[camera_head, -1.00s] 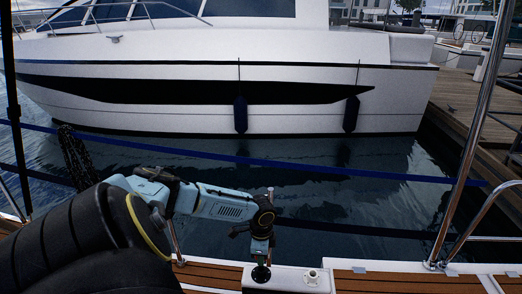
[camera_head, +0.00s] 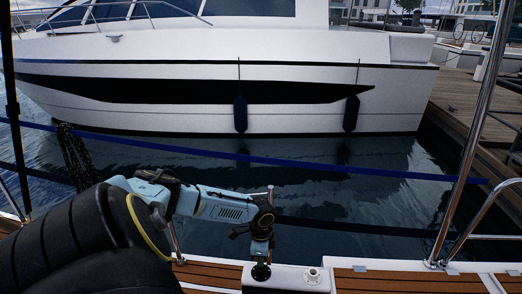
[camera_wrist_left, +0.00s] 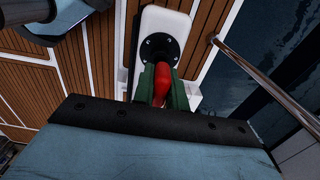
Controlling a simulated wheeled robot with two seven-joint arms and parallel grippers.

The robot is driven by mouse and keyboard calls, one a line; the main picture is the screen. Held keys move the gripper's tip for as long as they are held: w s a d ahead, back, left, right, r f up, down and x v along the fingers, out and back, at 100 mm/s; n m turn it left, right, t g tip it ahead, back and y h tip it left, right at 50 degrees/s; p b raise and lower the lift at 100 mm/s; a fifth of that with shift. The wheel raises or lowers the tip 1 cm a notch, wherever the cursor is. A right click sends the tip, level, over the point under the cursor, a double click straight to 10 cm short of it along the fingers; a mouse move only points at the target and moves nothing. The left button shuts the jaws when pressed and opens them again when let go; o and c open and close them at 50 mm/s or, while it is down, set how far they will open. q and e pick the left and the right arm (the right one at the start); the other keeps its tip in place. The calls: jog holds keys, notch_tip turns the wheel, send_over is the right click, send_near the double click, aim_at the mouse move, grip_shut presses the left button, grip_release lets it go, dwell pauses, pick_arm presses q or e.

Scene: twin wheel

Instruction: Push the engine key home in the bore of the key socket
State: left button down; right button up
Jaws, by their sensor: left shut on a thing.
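In the left wrist view, the engine key (camera_wrist_left: 161,84) shows as a red grip between the green fingers of my left gripper (camera_wrist_left: 161,88), which is shut on it. The key socket (camera_wrist_left: 159,47) is a round black flange with bolts on a white console, just beyond the fingertips. The key's lower end and the bore are hidden, so I cannot tell how deep the key sits. In the head view, my left gripper (camera_head: 261,255) points down over the black socket (camera_head: 261,272). My right gripper is in neither view.
The white console (camera_head: 290,281) carries a small white fitting (camera_head: 312,275) to the right of the socket. Wooden deck (camera_head: 410,283) lies on both sides. A steel rail post (camera_head: 468,140) rises at right. Water and a white yacht (camera_head: 200,60) lie beyond.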

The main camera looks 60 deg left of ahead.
pick_arm(q)
jog(key=shift+f+b, duration=0.7)
jog(key=shift+f, duration=0.45)
jog(key=c, duration=1.3)
grip_release()
jog(key=shift+c, duration=0.2)
jog(key=shift+r, duration=0.1)
notch_tip(320, 180, up, 13)
jog(key=shift+r, duration=0.2)
